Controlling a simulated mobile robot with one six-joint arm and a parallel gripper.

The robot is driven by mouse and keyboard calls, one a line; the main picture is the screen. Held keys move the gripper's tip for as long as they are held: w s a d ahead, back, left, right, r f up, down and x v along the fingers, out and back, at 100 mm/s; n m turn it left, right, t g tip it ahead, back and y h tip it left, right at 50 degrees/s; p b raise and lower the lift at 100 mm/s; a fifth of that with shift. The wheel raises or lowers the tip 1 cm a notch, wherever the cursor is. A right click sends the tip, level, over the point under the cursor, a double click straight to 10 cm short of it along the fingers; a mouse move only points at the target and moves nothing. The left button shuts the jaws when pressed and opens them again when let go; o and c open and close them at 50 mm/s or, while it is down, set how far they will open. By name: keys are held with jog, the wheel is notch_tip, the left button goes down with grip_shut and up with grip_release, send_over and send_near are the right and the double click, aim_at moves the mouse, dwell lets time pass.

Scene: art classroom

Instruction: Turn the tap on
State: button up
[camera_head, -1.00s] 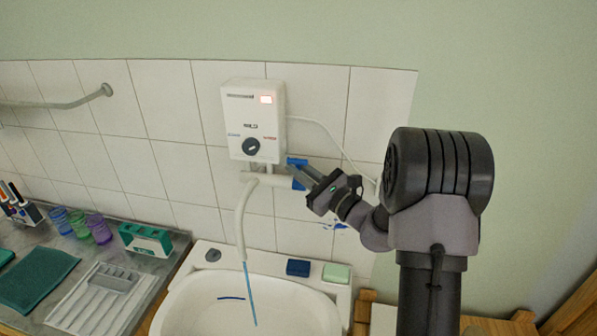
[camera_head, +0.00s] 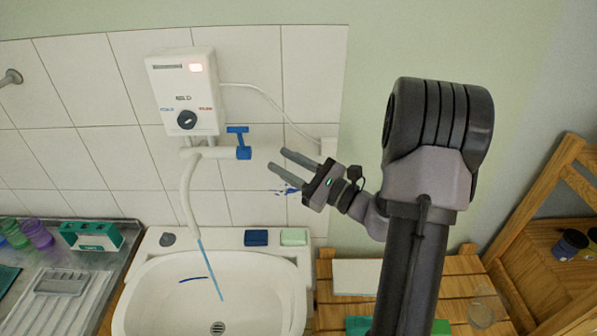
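The tap's blue handle (camera_head: 239,140) sits at the right end of the white pipe under the water heater, its top bar standing clear. A white spout (camera_head: 189,195) hangs from the pipe over the sink, and a thin blue stream of water (camera_head: 211,270) runs from its end into the basin. My gripper (camera_head: 277,161) is to the right of the handle with a gap between them. Its two grey fingers point left, spread apart with nothing between them.
The white water heater (camera_head: 186,93) with a dial and lit red display is on the tiled wall. The white sink (camera_head: 150,290) is below. A blue block (camera_head: 256,237) and a pale green block (camera_head: 294,237) lie on its back rim. A wooden rack (camera_head: 555,215) stands at right.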

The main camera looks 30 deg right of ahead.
jog(key=v, duration=0.4)
jog(key=shift+s, duration=0.1)
